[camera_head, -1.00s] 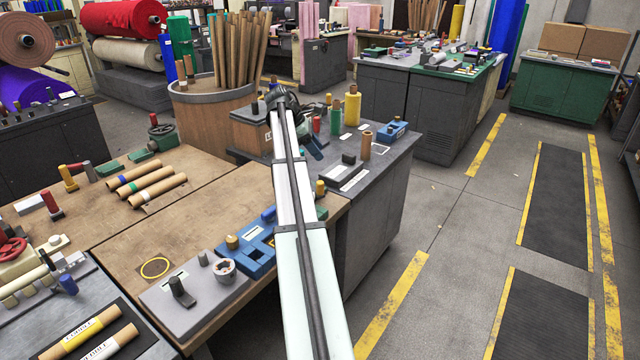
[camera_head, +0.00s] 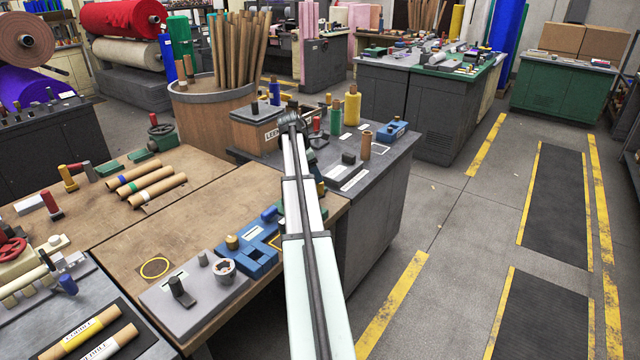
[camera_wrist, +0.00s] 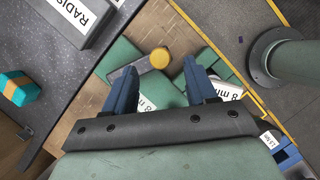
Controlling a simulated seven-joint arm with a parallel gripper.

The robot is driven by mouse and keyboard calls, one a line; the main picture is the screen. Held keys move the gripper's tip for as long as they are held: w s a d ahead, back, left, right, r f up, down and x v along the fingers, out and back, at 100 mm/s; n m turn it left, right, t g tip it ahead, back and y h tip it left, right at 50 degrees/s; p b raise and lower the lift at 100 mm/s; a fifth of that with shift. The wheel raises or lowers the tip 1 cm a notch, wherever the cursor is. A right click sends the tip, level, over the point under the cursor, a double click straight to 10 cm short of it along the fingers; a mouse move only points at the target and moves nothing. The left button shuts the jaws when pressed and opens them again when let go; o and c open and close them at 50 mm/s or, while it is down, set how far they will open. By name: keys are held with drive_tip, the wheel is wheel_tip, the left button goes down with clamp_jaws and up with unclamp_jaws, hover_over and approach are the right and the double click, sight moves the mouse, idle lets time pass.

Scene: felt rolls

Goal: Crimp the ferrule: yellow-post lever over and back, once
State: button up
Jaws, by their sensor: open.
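In the wrist view, a yellow round post top (camera_wrist: 160,57) stands at the end of a short grey lever (camera_wrist: 130,70) on a green block (camera_wrist: 150,90) with white "8 m" labels. My gripper (camera_wrist: 160,88) is open, its two blue fingers apart on the left and right. The post shows just beyond the gap between the fingertips, with no visible contact. The height between fingers and post is hard to tell. In the head view, my arm covers most of the green block; a bit of yellow post (camera_head: 321,187) shows beside it. I cannot make out a ferrule.
A grey table (camera_head: 375,160) with posts and spools lies beyond. The "RADIS" block (camera_wrist: 75,18) is at the upper left.

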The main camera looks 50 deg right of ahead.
drive_tip(key=shift+x, duration=2.7)
drive_tip(key=shift+c, duration=0.2)
clamp_jaws()
